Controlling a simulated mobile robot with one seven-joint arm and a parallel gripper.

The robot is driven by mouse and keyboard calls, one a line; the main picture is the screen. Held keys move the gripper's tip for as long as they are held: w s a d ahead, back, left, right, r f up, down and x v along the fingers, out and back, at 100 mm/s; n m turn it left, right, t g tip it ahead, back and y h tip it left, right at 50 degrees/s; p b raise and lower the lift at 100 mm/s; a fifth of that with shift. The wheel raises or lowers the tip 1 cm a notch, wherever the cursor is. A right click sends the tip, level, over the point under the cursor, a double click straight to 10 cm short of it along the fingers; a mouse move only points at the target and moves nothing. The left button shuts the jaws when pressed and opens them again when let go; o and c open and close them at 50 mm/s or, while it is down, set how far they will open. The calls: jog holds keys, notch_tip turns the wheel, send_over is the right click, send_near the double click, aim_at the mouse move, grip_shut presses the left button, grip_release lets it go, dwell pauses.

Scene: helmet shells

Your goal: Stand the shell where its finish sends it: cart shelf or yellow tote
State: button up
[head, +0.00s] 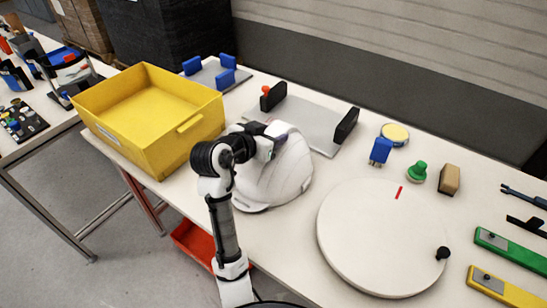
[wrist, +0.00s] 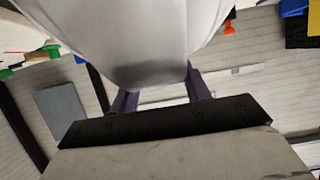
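The shell (head: 275,172) is a smooth pale white-grey dome, in the middle of the head view, in front of the grey plate with black end blocks. It fills the top of the wrist view (wrist: 150,45) and narrows toward my gripper. My gripper (head: 278,130) is at the shell's upper edge; its purple fingers (wrist: 163,95) appear on both sides of the narrow part and look shut on it, with their tips hidden. I cannot tell whether the shell touches the table. The yellow tote (head: 192,128) stands left of the shell, open and empty where I can see. I cannot pick out the cart shelf.
The grey plate (head: 308,125) lies behind the shell. A round white turntable (head: 370,245) with a black knob is to the right. A blue block (head: 380,151), green knob (head: 418,171) and wooden block (head: 449,179) stand behind it. A red bin (head: 197,242) is below the table.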

grip_shut()
